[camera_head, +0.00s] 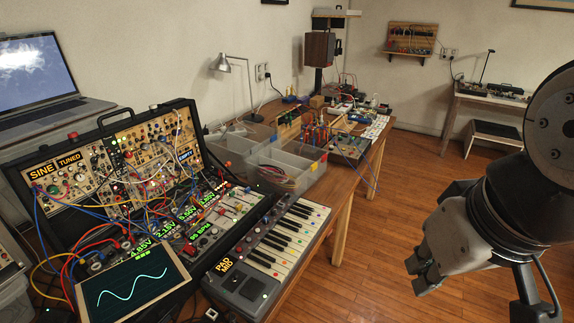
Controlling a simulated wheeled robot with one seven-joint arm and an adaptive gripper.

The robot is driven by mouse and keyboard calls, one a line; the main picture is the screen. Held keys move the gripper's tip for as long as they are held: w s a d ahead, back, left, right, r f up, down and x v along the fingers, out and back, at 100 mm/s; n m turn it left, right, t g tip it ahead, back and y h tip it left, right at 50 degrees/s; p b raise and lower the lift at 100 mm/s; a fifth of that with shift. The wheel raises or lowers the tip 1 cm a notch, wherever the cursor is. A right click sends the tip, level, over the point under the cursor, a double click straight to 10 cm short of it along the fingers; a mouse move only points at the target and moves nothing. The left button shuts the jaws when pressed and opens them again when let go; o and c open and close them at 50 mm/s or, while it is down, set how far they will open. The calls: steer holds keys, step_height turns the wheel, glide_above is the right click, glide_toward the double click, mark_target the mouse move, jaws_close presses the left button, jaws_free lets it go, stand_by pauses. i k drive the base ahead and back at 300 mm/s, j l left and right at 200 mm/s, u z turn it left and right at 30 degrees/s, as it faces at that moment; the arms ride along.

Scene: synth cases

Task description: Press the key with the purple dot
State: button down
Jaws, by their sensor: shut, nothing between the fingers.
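A small grey keyboard (240,287) with white and black keys lies on the table, right of the synth case. Its white keys (283,262) carry small coloured dots near their front ends. The dots are too small for me to tell which one is purple. A label reading "PAD MID" sits at its near left end. My gripper (424,277) is at the right of the view, over the floor and well apart from the keyboard. Its fingers are shut and empty.
An open synth case (100,205) full of patch cables and a scope screen (133,292) stand left of the keyboard. Grey bins (287,165) with cables stand behind it. A lamp (222,64) rises by the wall. Open wooden floor (385,215) lies between table and gripper.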

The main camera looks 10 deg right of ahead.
mark_target(313, 214)
steer(key=i+l, duration=0.25)
steer(key=l, duration=0.15)
steer(key=i+l, duration=0.25)
steer(key=l, duration=0.15)
steer(key=i+l, duration=0.2)
steer(key=l, duration=0.15)
steer(key=u, duration=0.05)
